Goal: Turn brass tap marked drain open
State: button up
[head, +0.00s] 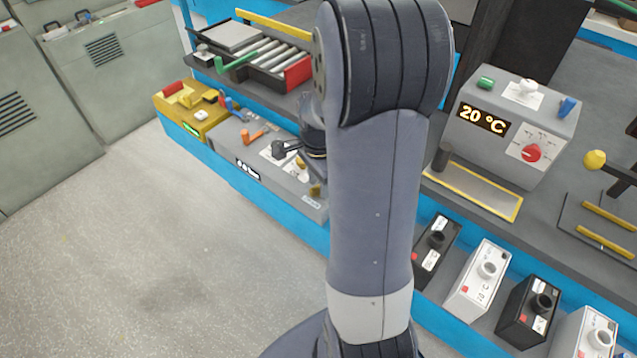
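A grey panel box (233,152) sits on the lower blue-edged shelf, left of my arm. A small brass-coloured piece (316,189) shows at its right end beside my arm, above a small label (311,204) too small to read. It may be the drain tap; I cannot tell how it is turned. The dark end of my arm, with my gripper (312,142), is partly hidden behind my own forearm and lies over the right part of this box. Its fingers cannot be made out, nor whether they touch anything.
An orange handle (252,135) stands on the grey box, with a yellow unit (190,108) to its left. A roller rack (270,58) is above. Right of my arm are a control box (515,125) reading 20 °C and several batteries (478,278). The floor (150,260) at left is clear.

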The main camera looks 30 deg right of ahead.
jog(key=shift+f, duration=0.35)
jog(key=shift+c, duration=0.5)
grip_shut()
